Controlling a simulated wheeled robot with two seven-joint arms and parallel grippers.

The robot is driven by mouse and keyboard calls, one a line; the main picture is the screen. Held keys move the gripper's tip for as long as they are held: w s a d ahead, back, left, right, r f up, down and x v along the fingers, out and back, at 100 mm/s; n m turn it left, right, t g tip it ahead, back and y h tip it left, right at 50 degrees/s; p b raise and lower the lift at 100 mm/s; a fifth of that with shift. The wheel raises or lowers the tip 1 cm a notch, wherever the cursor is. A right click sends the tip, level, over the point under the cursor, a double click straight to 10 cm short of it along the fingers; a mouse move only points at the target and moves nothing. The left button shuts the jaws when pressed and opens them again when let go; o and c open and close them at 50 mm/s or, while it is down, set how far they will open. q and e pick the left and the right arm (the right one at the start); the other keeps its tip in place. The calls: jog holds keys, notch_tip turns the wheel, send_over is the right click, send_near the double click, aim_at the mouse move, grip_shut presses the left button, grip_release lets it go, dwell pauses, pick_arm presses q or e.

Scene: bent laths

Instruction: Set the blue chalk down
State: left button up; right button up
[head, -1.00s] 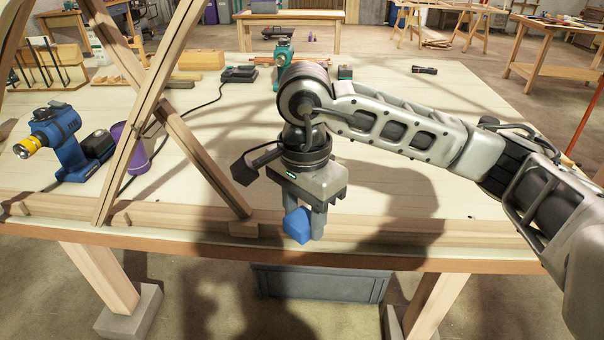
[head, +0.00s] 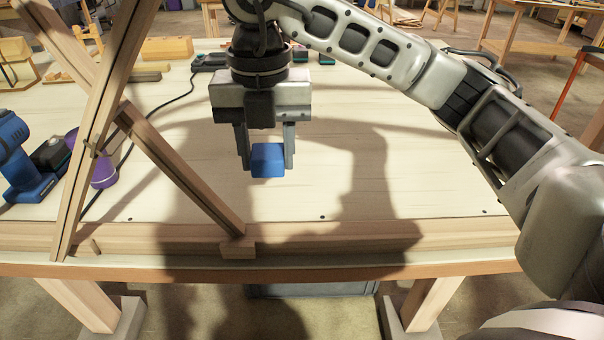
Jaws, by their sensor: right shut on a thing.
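The blue chalk (head: 268,161) is a small blue block in the head view, near the middle of the workbench (head: 380,190). My right gripper (head: 267,160) points down over the bench and is shut on the chalk, with one finger at each side of it. The chalk's lower face is clear of the fingers. I cannot tell for sure whether it touches the bench top or hangs just above it. My left gripper is not in view.
A wooden lath frame (head: 110,120) stands on the left of the bench. Behind it are a blue drill (head: 20,160) and a purple cup (head: 103,170). A black cable (head: 165,103) runs across the back left. The bench right of the gripper is bare.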

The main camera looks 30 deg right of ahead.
jog(key=w+d+f, duration=0.4)
jog(key=w+d, duration=0.1)
jog(key=d, duration=0.3)
jog(key=b, duration=0.1)
send_over(307, 181)
jog(key=a, duration=0.1)
jog(key=f, duration=0.4)
jog(key=shift+s+f, duration=0.1)
jog(key=shift+s, duration=0.3)
jog(key=shift+w+d+f, duration=0.15)
jog(key=shift+w+f, duration=0.05)
jog(key=shift+w+d+f, duration=0.15)
jog(key=shift+d+f, duration=0.1)
jog(key=shift+f, duration=0.15)
notch_tip(307, 181, down, 3)
jog(key=shift+w+d+f, duration=0.1)
jog(key=shift+d+f, duration=0.05)
jog(key=shift+f, duration=0.1)
